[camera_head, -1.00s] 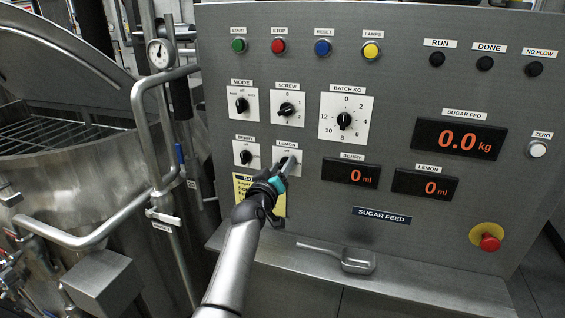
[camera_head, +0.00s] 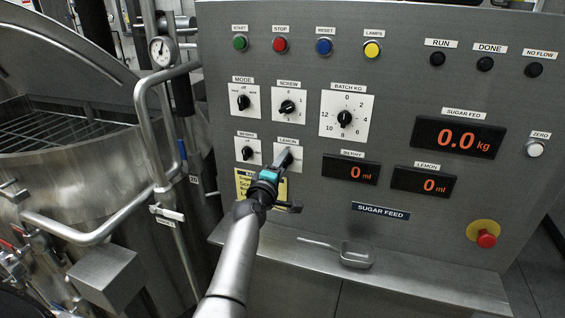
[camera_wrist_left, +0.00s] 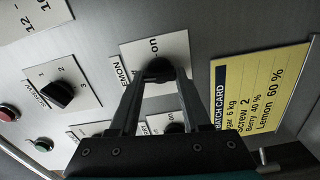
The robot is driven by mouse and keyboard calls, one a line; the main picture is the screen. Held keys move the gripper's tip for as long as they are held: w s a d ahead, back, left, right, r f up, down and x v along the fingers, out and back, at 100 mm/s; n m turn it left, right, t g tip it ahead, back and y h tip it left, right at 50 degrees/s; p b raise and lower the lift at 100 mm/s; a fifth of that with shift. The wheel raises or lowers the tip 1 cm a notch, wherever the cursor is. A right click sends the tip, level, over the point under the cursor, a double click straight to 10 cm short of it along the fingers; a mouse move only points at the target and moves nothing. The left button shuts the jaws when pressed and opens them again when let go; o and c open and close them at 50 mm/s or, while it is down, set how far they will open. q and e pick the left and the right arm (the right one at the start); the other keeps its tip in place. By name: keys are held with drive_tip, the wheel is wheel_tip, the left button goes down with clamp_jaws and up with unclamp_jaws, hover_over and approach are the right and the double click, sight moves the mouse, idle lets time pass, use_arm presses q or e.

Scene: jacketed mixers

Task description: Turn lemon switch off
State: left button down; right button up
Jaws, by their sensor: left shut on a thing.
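The lemon switch is a black knob on a white plate (camera_head: 296,153) on the grey control panel, under the LEMON label. In the left wrist view the knob (camera_wrist_left: 160,68) is between the fingertips, and the word "on" shows on its plate (camera_wrist_left: 182,50). My left gripper (camera_head: 283,160) is shut on the lemon knob, coming from below in the head view. The fingers cover much of the knob, so I cannot tell which way it points. The lemon display (camera_head: 424,182) reads 0 ml. My right gripper is not in view.
The berry switch (camera_head: 247,152) is close to the left, with the mode (camera_head: 243,102) and screw (camera_head: 287,106) knobs above. A yellow batch card (camera_wrist_left: 258,85) is beside the lemon plate. A metal scoop (camera_head: 355,255) lies on the ledge below. Pipes and a vessel fill the left.

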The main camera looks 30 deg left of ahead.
use_arm(q)
drive_tip(key=shift+n, duration=0.7)
drive_tip(key=shift+f, duration=0.1)
drive_tip(key=shift+c, duration=1.8)
unclamp_jaws()
drive_tip(key=p+v, duration=0.1)
drive_tip(key=v, duration=1.4)
drive_tip(key=shift+s+a, duration=0.1)
drive_tip(key=shift+s, duration=0.05)
